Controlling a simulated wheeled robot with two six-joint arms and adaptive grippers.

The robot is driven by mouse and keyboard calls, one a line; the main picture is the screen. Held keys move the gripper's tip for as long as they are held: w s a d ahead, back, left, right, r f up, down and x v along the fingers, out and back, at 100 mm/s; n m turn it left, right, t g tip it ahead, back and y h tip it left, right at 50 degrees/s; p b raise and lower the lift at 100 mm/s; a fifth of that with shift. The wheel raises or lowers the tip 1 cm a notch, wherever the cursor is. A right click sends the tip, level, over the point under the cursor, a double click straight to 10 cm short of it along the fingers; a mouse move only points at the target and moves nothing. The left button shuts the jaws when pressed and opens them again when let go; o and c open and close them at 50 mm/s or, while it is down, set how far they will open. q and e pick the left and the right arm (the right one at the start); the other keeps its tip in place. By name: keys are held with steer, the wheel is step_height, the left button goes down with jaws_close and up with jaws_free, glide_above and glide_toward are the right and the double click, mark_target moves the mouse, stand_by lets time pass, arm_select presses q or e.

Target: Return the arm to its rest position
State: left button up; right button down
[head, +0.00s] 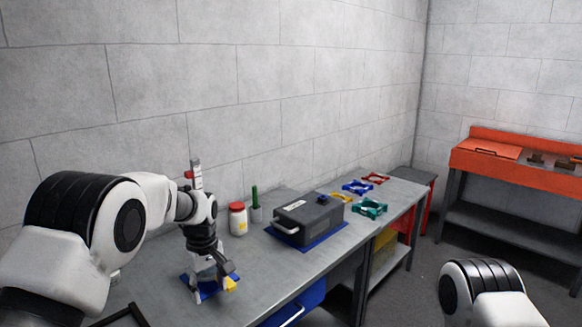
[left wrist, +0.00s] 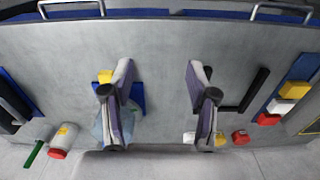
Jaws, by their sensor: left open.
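My left gripper (head: 213,282) is low over the grey workbench (head: 160,275), above or beside a small blue mat (head: 207,291). A small yellow piece (head: 230,284) shows beside the fingertips in the head view. In the wrist view the yellow piece (left wrist: 104,76) and the blue mat (left wrist: 137,95) are partly hidden behind one finger. My right arm shows only as a link at the lower right; its gripper is out of view.
A grey case (head: 308,218) sits on a blue mat, with a red-lidded jar (head: 237,218) and a green-handled item (head: 255,200) beside it. Coloured frames (head: 369,208) lie farther right. In the wrist view, coloured blocks (left wrist: 293,90) lie at the right. An orange bench (head: 500,160) stands far right.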

arm_select(q)
steer(key=s+a+f+g, duration=0.2)
steer(key=s+f+g, duration=0.15)
steer(key=f, duration=0.75)
steer(key=s+a+f+g, duration=0.1)
steer(key=s+f, duration=0.6)
steer(key=s, duration=0.4)
steer(key=s+a+f+g, duration=0.1)
steer(key=s+a+f, duration=0.1)
steer(key=s+f, duration=0.75)
steer(key=s+a+m+t, duration=0.1)
steer(key=s+m+t, duration=0.35)
steer(key=s, duration=1.45)
steer(key=w+m+t, duration=0.1)
steer(key=w+m, duration=0.3)
steer(key=shift+r, duration=0.1)
arm_select(e)
steer(key=shift+w+f, duration=0.1)
steer(key=shift+w, duration=0.55)
